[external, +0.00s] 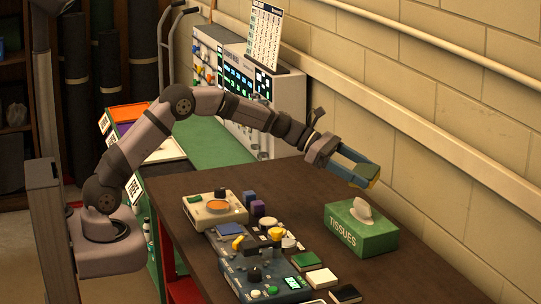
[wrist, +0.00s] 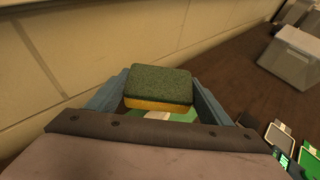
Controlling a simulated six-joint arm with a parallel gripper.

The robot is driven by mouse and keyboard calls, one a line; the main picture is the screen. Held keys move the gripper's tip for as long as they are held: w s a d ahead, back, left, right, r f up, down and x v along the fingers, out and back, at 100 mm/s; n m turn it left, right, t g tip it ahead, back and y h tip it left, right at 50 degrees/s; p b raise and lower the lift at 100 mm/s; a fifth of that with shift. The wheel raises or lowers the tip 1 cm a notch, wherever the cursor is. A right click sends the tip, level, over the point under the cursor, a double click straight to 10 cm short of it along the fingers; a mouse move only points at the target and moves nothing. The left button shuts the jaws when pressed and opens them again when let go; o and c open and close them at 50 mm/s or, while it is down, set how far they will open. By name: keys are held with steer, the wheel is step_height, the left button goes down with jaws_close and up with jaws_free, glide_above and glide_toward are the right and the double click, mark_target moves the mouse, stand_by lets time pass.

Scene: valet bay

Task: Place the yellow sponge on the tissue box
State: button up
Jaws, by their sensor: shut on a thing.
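My gripper (external: 352,172) is shut on the yellow sponge (wrist: 158,104), which has a dark green scouring top. In the wrist view the sponge sits between the two blue-grey fingers, yellow side down. In the external view the sponge (external: 374,182) shows only as a small yellow edge at the fingertips. The green tissue box (external: 372,238) stands on the brown table below the gripper, with a white tissue sticking up from its top. In the wrist view the sponge hides most of the box (wrist: 182,115), apart from a green patch and some white behind it.
A beige device (external: 214,211) and a blue device (external: 268,280) with knobs stand on the table left of the box. Small blocks and pads (external: 322,278) lie between. The block wall (external: 450,120) runs close behind. A grey box (wrist: 292,58) shows in the wrist view.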

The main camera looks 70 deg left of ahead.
mark_target(360, 216)
steer(key=shift+f+p, duration=0.85)
steer(key=shift+f, duration=4.15)
steer(key=shift+f, duration=0.15)
steer(key=o, duration=1)
steer(key=shift+r, duration=0.2)
steer(key=shift+s+a, duration=0.15)
steer(key=shift+a, duration=0.05)
steer(key=b+v, duration=0.4)
steer(key=v, duration=0.7)
steer(key=shift+s+a, duration=0.2)
steer(key=shift+s, duration=0.05)
